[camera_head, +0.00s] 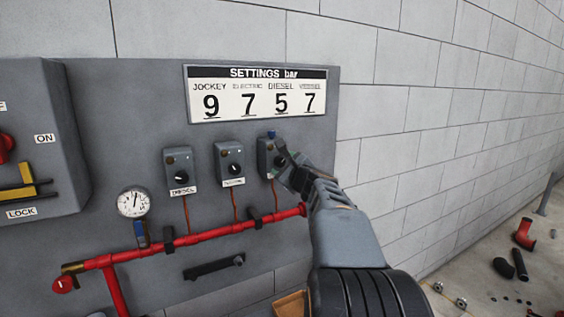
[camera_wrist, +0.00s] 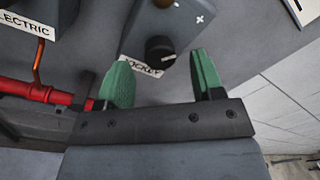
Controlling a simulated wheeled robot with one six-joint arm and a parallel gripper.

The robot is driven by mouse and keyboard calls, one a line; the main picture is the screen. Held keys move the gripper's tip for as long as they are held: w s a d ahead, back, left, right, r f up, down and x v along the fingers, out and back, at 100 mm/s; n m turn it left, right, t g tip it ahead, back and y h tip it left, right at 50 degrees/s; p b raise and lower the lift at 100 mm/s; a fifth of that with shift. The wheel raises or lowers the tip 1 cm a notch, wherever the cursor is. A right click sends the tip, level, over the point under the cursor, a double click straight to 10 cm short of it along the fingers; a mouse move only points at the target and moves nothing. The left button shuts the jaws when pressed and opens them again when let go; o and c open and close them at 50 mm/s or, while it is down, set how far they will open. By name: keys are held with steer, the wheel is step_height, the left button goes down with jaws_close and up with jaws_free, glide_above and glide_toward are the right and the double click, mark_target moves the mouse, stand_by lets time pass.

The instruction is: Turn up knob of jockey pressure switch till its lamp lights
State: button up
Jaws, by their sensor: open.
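The jockey pressure switch is the rightmost of three grey boxes (camera_head: 265,158), partly hidden behind my gripper in the head view. In the wrist view its black knob (camera_wrist: 159,50) shows a pale pointer mark, with a "+" at its upper right. The JOCKEY label (camera_wrist: 140,66) is below the knob, partly covered. The lamp (camera_wrist: 162,3) shows at the top edge as a dull amber-brown dome and looks unlit. My gripper (camera_wrist: 162,76) is open, its two green fingers either side of and below the knob, apart from it. It also shows in the head view (camera_head: 286,167).
Two similar switches, DIESEL (camera_head: 180,170) and a middle one (camera_head: 230,163), sit to the left. A red pipe (camera_head: 205,236) runs below, with a gauge (camera_head: 134,202). A settings sign (camera_head: 256,94) hangs above, reading 9 under JOCKEY.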

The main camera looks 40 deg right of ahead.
steer(key=shift+w+d, duration=0.25)
steer(key=shift+w, duration=0.85)
steer(key=c, duration=0.9)
steer(key=shift+m, duration=0.5)
steer(key=o, duration=0.9)
steer(key=s+a+b, duration=0.2)
steer(key=s, duration=1.1)
steer(key=shift+s+a, duration=0.25)
steer(key=shift+s, duration=0.1)
